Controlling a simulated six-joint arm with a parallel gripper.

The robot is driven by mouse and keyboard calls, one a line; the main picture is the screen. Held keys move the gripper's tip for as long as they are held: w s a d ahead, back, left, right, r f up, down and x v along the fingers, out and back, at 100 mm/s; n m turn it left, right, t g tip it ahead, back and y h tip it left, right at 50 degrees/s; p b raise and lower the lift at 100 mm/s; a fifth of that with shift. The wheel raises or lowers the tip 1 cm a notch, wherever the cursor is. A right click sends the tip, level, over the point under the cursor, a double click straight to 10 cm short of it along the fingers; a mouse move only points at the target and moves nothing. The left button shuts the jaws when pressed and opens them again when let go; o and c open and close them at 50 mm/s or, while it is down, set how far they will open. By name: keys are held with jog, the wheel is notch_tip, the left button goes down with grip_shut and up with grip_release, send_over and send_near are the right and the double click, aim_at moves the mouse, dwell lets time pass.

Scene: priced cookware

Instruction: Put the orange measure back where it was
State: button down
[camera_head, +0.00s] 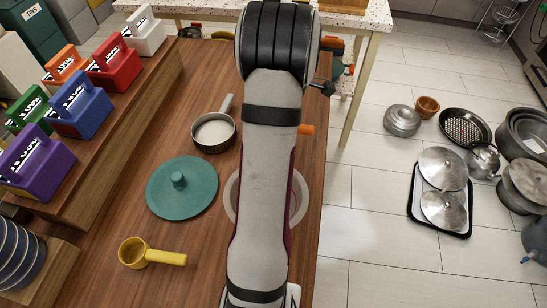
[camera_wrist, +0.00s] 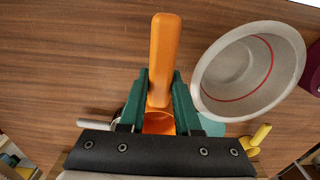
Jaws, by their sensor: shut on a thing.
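The orange measure shows in the wrist view (camera_wrist: 163,60), its handle pointing up the picture and its cup low between my fingers. My gripper (camera_wrist: 159,98), with green fingers, is shut on it. In the head view only the handle end of the orange measure (camera_head: 306,130) sticks out right of my arm, over the table's right part. My gripper and the cup are hidden there by my arm. I cannot tell whether the measure touches the table.
A pale bowl (camera_wrist: 205,78) lies close right of the measure, mostly behind my arm in the head view. A grey saucepan (camera_head: 214,133), teal lid (camera_head: 193,194) and yellow measure (camera_head: 135,252) lie left of my arm. Coloured priced holders (camera_head: 80,110) stand on a left step.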

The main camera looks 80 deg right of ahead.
jog(key=s, duration=0.2)
jog(key=s+f, duration=0.1)
jog(key=shift+s+d+f, duration=0.1)
jog(key=shift+s+f, duration=0.1)
jog(key=shift+s, duration=0.15)
notch_tip(320, 180, down, 10)
jog(key=shift+s+r, duration=0.1)
jog(key=shift+r, duration=0.1)
jog(key=c, duration=0.6)
grip_release()
jog(key=shift+f, duration=0.15)
